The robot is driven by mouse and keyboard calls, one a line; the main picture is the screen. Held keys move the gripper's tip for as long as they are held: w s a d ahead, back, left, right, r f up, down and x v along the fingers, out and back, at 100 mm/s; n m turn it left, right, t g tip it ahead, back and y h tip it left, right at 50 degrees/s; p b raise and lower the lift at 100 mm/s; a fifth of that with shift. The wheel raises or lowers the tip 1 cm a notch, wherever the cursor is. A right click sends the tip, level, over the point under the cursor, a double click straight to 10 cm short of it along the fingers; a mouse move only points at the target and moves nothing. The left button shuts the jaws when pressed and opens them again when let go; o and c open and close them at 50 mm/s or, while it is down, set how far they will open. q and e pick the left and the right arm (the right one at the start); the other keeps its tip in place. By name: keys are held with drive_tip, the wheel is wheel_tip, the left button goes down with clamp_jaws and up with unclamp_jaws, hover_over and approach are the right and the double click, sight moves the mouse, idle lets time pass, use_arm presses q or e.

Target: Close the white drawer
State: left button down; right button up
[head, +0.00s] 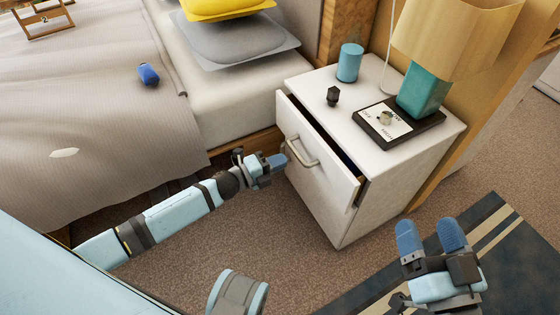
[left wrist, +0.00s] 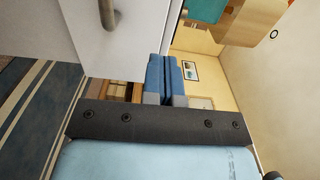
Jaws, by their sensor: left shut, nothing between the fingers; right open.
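The white drawer (head: 312,170) is in the white nightstand (head: 408,165) in the head view. It is partly pulled out, with a dark gap along its top edge. A metal bar handle (head: 301,152) is on its front. The drawer front (left wrist: 130,45) and its handle (left wrist: 107,14) also show close up in the left wrist view. My left gripper (head: 280,160) is shut and empty at the left edge of the drawer front; I cannot tell if it touches. Its blue fingers (left wrist: 165,77) lie together. My right gripper (head: 430,236) is open and empty, to the right and in front of the nightstand.
On the nightstand top are a teal cup (head: 350,62), a small dark object (head: 333,96), a dark tray (head: 378,131) and a lamp (head: 425,93). A bed (head: 225,98) stands to the left. A striped rug (head: 500,250) lies on the carpet at right.

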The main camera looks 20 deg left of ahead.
sight(319, 143)
use_arm(q)
drive_tip(key=b+x, duration=0.3)
drive_tip(key=x, duration=0.7)
drive_tip(key=shift+w+d+f, duration=0.1)
drive_tip(key=shift+w+d, duration=0.2)
use_arm(e)
wheel_tip(319, 143, down, 5)
drive_tip(key=shift+a+n+g, duration=0.15)
drive_tip(key=shift+n+g, duration=0.15)
drive_tip(key=shift+g, duration=0.7)
use_arm(q)
drive_tip(key=x, duration=0.4)
drive_tip(key=shift+w+d, duration=0.15)
drive_tip(key=shift+w, duration=0.05)
drive_tip(key=shift+r, duration=0.25)
use_arm(e)
drive_tip(key=shift+a+f, duration=0.1)
drive_tip(key=shift+f, duration=0.1)
use_arm(q)
drive_tip(key=shift+w+r, duration=0.1)
use_arm(e)
drive_tip(key=shift+r, duration=0.1)
